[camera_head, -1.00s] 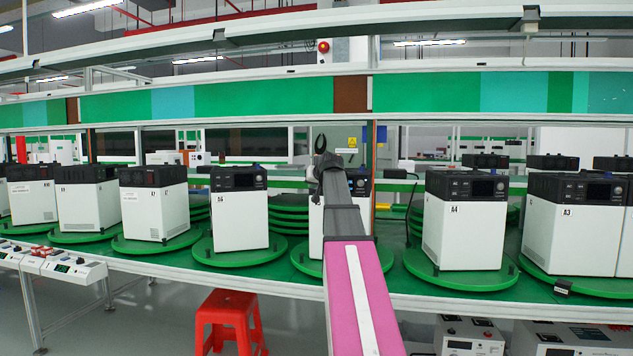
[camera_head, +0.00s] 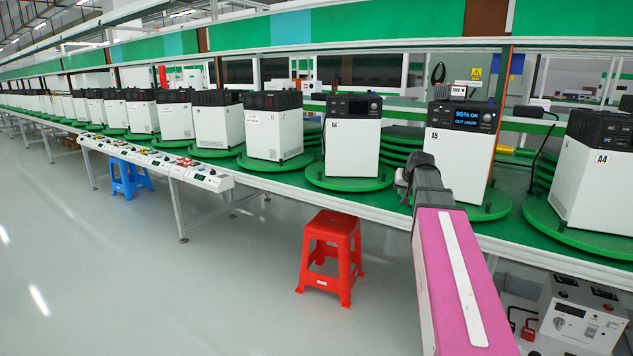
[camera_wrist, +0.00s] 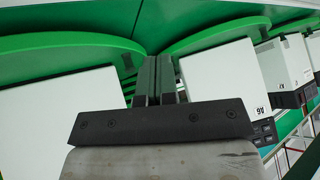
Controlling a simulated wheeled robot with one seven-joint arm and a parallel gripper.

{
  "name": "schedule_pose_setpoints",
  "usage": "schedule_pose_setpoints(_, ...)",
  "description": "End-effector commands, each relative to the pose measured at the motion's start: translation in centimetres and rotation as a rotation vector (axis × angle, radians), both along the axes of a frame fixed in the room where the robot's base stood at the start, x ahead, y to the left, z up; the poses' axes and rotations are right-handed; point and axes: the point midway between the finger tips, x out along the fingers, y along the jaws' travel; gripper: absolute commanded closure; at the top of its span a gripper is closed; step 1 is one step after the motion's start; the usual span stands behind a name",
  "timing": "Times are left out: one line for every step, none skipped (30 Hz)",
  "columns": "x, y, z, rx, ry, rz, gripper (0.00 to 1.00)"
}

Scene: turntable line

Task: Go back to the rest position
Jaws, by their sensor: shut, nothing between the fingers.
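My gripper (camera_wrist: 157,80) shows in the wrist view with its two dark fingers together and nothing between them. In the head view my pink arm reaches forward from the lower right, its dark end in front of the unit labelled A5 (camera_head: 460,150). The A5 unit is white with a black top and a lit display reading 95%. It stands on a round green turntable (camera_head: 490,207). I cannot tell the exact gap between my gripper and the unit. In the wrist view, white unit sides fill the left and right of the fingers, under green discs.
Unit A6 (camera_head: 352,140) and unit A4 (camera_head: 592,180) stand either side of A5. A red stool (camera_head: 331,257) and a blue stool (camera_head: 128,178) stand on the floor before the line. A control panel (camera_head: 207,179) juts out at left. The grey floor (camera_head: 150,290) is clear at lower left.

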Motion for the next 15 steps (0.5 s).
schedule_pose_setpoints(-1.4,1.1,-2.6,-0.002,0.040,0.007,1.00)
schedule_pose_setpoints(-2.0,1.6,-3.9,-0.005,0.060,0.011,1.00)
schedule_pose_setpoints(-2.8,2.4,-5.6,-0.007,0.089,0.016,1.00)
schedule_pose_setpoints(-3.5,2.9,-6.8,-0.011,0.111,0.020,1.00)
schedule_pose_setpoints(-4.1,3.4,-8.1,-0.014,0.132,0.025,1.00)
schedule_pose_setpoints(-5.1,4.0,-9.7,-0.017,0.160,0.028,1.00)
schedule_pose_setpoints(-5.8,4.5,-10.8,-0.021,0.181,0.032,1.00)
schedule_pose_setpoints(-6.5,5.0,-12.0,-0.024,0.203,0.036,1.00)
schedule_pose_setpoints(-7.5,5.6,-13.5,-0.028,0.231,0.042,1.00)
schedule_pose_setpoints(-8.3,6.1,-14.6,-0.032,0.253,0.045,1.00)
schedule_pose_setpoints(-9.1,6.5,-15.7,-0.037,0.272,0.049,1.00)
schedule_pose_setpoints(-10.2,7.1,-17.1,-0.043,0.300,0.054,1.00)
schedule_pose_setpoints(-11.1,7.6,-18.1,-0.047,0.321,0.059,1.00)
schedule_pose_setpoints(-11.9,7.9,-19.2,-0.052,0.342,0.062,1.00)
schedule_pose_setpoints(-13.1,8.5,-20.4,-0.059,0.371,0.066,1.00)
